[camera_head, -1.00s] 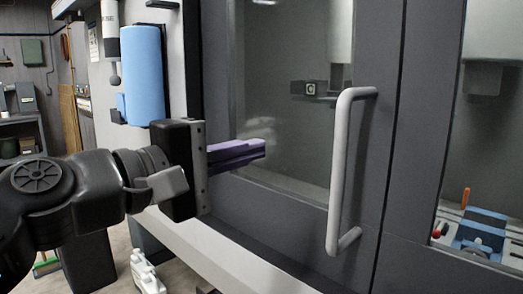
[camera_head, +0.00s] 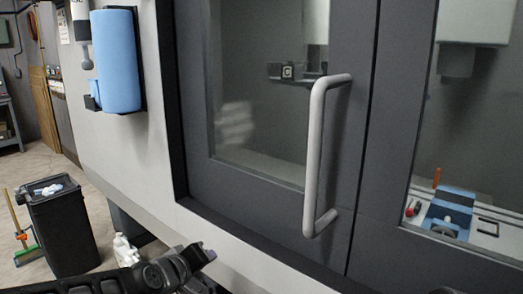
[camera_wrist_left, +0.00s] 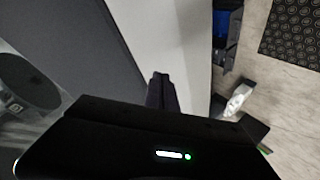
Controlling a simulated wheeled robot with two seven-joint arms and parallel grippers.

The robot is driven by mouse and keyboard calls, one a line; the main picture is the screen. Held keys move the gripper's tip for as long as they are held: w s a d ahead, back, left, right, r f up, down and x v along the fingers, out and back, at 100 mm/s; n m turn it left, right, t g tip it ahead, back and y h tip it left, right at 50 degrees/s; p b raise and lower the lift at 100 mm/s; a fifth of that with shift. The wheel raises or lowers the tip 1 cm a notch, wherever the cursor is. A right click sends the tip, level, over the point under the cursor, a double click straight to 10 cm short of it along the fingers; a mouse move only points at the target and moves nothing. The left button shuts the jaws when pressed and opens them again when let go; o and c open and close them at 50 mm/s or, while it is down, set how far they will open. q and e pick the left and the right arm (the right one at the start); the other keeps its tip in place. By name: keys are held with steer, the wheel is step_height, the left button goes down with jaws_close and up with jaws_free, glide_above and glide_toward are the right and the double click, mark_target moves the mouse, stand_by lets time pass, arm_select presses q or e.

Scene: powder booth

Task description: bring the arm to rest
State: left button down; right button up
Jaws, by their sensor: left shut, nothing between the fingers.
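My left gripper (camera_wrist_left: 160,90) shows in the left wrist view as two dark fingers pressed together, with nothing between them. Behind the fingers are the dark machine front and a pale panel strip. In the head view my left arm lies low along the bottom edge, in front of the machine's lower edge. The arm is apart from the grey door handle (camera_head: 315,150), which stands upright on the closed machine door (camera_head: 340,215). My right gripper is not in view.
A black bin (camera_head: 65,225) stands on the floor at the left, with a broom (camera_head: 18,225) beside it. A white bottle (camera_head: 124,250) stands by the machine base. A blue roll (camera_head: 115,60) hangs on the wall panel. A patterned mat (camera_wrist_left: 292,30) lies on the floor.

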arm_select(q)
steer(key=s+d+f+m+g+p, duration=0.1)
steer(key=s+f+m+g+p, duration=0.2)
steer(key=f, duration=1.2)
steer(key=s+d+f+g+p, duration=0.2)
steer(key=s+f+g, duration=0.2)
steer(key=s+f, duration=0.6)
steer(key=s+d+f+m+g+p, duration=0.1)
steer(key=s+f+g, duration=0.3)
steer(key=s+f, duration=0.6)
steer(key=s+d+p, duration=0.1)
steer(key=s, duration=0.7)
steer(key=shift+s+d+f, duration=0.3)
steer(key=shift+s+f, duration=0.05)
